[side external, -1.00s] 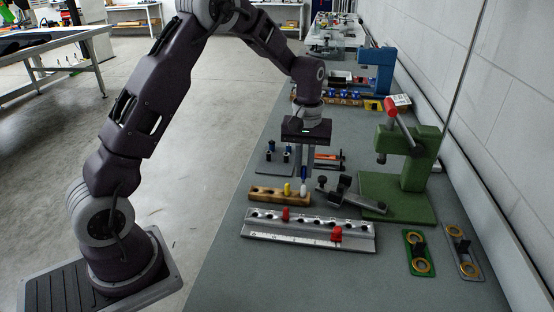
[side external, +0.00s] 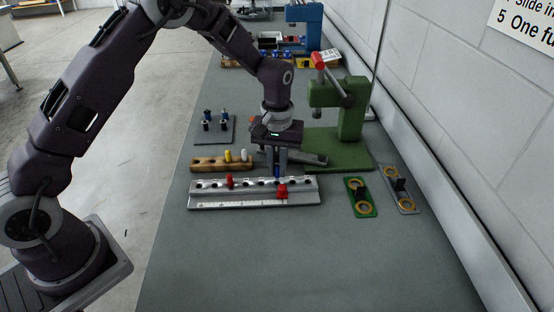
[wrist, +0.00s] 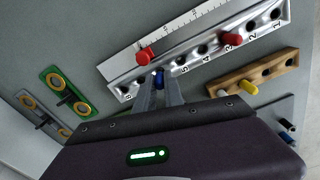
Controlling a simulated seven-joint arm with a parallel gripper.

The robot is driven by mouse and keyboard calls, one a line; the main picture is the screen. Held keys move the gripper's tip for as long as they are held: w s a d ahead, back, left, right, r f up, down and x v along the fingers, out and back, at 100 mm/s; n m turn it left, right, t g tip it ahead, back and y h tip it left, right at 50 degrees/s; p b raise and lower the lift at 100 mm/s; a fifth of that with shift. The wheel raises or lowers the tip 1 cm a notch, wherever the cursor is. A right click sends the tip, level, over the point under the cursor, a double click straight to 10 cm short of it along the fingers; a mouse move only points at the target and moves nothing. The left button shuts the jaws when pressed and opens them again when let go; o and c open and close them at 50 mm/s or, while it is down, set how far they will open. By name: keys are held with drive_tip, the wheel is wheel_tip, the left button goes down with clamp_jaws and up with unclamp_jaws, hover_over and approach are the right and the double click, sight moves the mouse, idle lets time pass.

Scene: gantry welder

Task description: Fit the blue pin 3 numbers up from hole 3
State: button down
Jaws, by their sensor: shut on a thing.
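My gripper (wrist: 159,90) is shut on the blue pin (wrist: 158,76), holding it upright between the fingertips. In the side view the gripper (side external: 279,165) is over the right half of the silver numbered rail (side external: 220,197). The blue pin (side external: 277,173) is at about the sixth hole from the left; I cannot tell if its tip has entered. In the wrist view the rail (wrist: 120,72) shows numbers along its near edge, and the gripper hides some near the pin. A red pin (side external: 229,181) stands in hole 3.
A red piece (side external: 282,191) sits at the rail's ruler side, close to the blue pin. A wooden block (side external: 207,164) with yellow (side external: 228,156) and white (side external: 243,155) pins lies behind. A green press (side external: 340,120) stands at the back right. The bench front is clear.

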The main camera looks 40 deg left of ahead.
drive_tip(key=shift+f, duration=1.15)
idle(0.4)
drive_tip(key=c, duration=1.4)
unclamp_jaws()
drive_tip(key=shift+o, duration=0.2)
